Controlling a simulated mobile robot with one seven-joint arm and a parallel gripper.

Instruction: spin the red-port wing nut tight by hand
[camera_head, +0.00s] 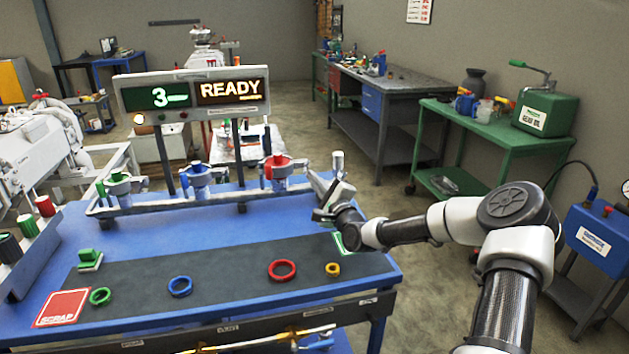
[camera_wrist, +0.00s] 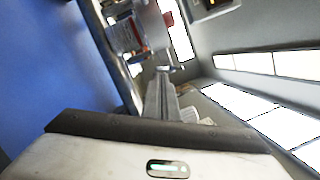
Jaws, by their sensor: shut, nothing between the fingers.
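The red port (camera_head: 276,168) is on the rail at the back of the blue bench, right of the blue port (camera_head: 199,178) and green port (camera_head: 118,184). Its wing nut is too small to make out clearly. My gripper (camera_head: 314,178) is just right of the red port, apart from it, pointing up and left. In the wrist view my gripper's fingers (camera_wrist: 162,78) are shut together with nothing between them. A small red part (camera_wrist: 168,18) shows beyond the fingertips there, near the top edge.
Green (camera_head: 100,296), blue (camera_head: 180,286), red (camera_head: 282,270) and yellow (camera_head: 333,269) rings lie on the dark mat. A red scrap plate (camera_head: 62,307) and green block (camera_head: 89,258) are at left. The sign (camera_head: 192,94) reads "3" and "READY". A grey post (camera_head: 338,164) stands beside my gripper.

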